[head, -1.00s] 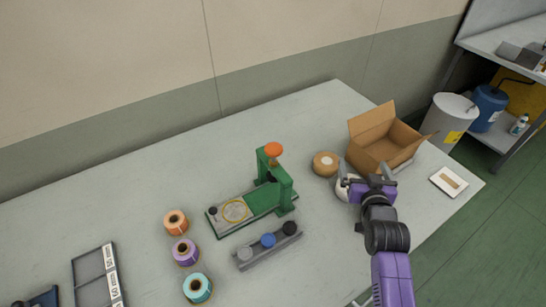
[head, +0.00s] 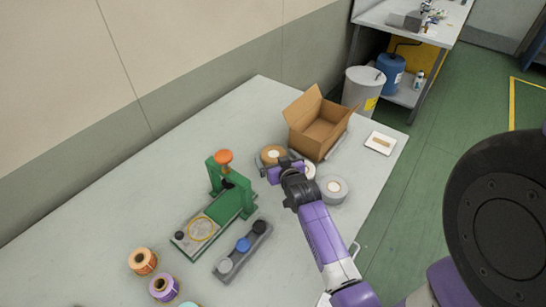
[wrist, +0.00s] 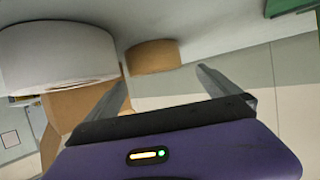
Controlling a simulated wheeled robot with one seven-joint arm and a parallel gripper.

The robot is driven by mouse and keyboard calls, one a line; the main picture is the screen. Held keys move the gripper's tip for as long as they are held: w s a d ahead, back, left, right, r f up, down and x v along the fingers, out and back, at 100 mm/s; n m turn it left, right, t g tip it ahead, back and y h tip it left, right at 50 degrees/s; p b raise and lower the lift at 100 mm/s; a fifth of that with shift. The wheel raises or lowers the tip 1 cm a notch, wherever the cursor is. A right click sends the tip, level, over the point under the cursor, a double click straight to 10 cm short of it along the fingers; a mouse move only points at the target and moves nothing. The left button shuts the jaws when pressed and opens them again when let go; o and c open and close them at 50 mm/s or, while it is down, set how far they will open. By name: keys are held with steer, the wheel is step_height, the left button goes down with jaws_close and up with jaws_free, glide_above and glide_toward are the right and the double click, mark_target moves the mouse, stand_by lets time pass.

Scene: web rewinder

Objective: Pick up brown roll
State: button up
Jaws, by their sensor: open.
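The brown roll (head: 267,153) sits on the table, just left of the cardboard box in the head view. My gripper (head: 283,168) is close beside it and partly covers it. In the wrist view the brown roll (wrist: 152,57) shows ahead, in the gap between the fingertips, nearer the left one. My gripper (wrist: 162,72) is open, and nothing is held in it. I cannot tell whether the fingers touch the roll.
A white roll (wrist: 55,55) stands close to the left finger. A grey roll (head: 333,188) is to the right of my arm. The open cardboard box (head: 318,133) stands behind. A green press (head: 230,190) is to the left, with clear table between.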

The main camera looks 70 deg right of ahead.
mark_target(274, 154)
steer(key=d, duration=0.1)
steer(key=w+d+f, duration=0.1)
steer(key=d+f, duration=0.1)
steer(key=shift+w+f+p, duration=0.1)
steer(key=shift+w+p, duration=0.2)
steer(key=shift+p, duration=0.05)
steer(key=shift+w+d+f, duration=0.25)
steer(key=shift+w+d, duration=0.1)
steer(key=shift+w, duration=0.05)
steer(key=c, duration=1.5)
steer(key=shift+r, duration=0.2)
step_height(274, 154, up, 20)
steer(key=shift+f+b, duration=0.15)
steer(key=shift+b, duration=0.2)
